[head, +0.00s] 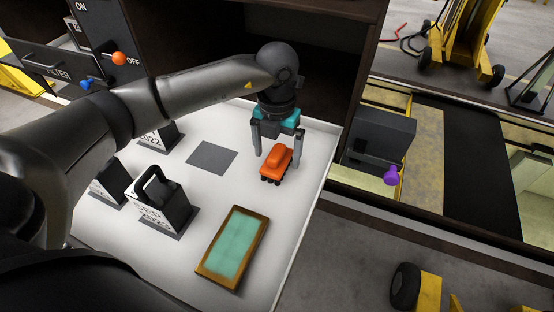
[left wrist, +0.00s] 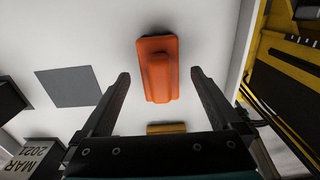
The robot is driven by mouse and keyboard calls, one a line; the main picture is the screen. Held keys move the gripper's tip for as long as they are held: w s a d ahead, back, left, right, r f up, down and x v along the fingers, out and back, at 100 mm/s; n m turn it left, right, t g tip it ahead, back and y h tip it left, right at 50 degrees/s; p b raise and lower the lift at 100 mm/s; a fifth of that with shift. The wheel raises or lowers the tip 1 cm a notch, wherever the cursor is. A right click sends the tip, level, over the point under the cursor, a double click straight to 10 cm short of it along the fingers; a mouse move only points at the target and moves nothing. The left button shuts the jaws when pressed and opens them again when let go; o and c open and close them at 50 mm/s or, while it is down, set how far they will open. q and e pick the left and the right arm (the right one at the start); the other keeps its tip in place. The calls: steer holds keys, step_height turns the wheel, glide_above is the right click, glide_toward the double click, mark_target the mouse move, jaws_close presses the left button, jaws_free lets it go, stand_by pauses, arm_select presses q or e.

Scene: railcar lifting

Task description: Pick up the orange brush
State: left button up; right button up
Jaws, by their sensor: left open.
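The orange brush (head: 275,165) lies on the white tabletop in the head view, with a raised grip on top and dark bristles along its lower edge. In the left wrist view the brush (left wrist: 158,70) is ahead of the fingertips, between their lines. My left gripper (head: 276,158) points down over the brush, its two fingers apart, one on each side of it in the head view. It also shows open and empty in the left wrist view (left wrist: 160,80). I cannot tell how high the fingertips are above the table. My right gripper does not show.
A teal pad with a brown frame (head: 232,247) lies nearer on the white tray (head: 285,262). Dark-handled date blocks (head: 160,207) stand at left. A grey square (head: 212,158) lies beside the brush. A dark box with a purple knob (head: 392,175) is at right.

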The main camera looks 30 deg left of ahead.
mark_target(277, 151)
arm_select(q)
jaws_close()
stand_by(0.7)
steer(key=shift+r, duration=0.1)
steer(key=shift+r+p, duration=0.35)
steer(key=shift+r, duration=0.05)
step_height(277, 151, up, 3)
steer(key=shift+f+p, duration=0.2)
steer(key=shift+p, duration=0.65)
steer(key=a+b, duration=0.1)
steer(key=a, duration=0.5)
steer(key=a+b, duration=0.1)
steer(key=a, duration=0.5)
steer(key=s+a+b, duration=0.1)
steer(key=a, duration=0.5)
steer(key=shift+b, duration=0.4)
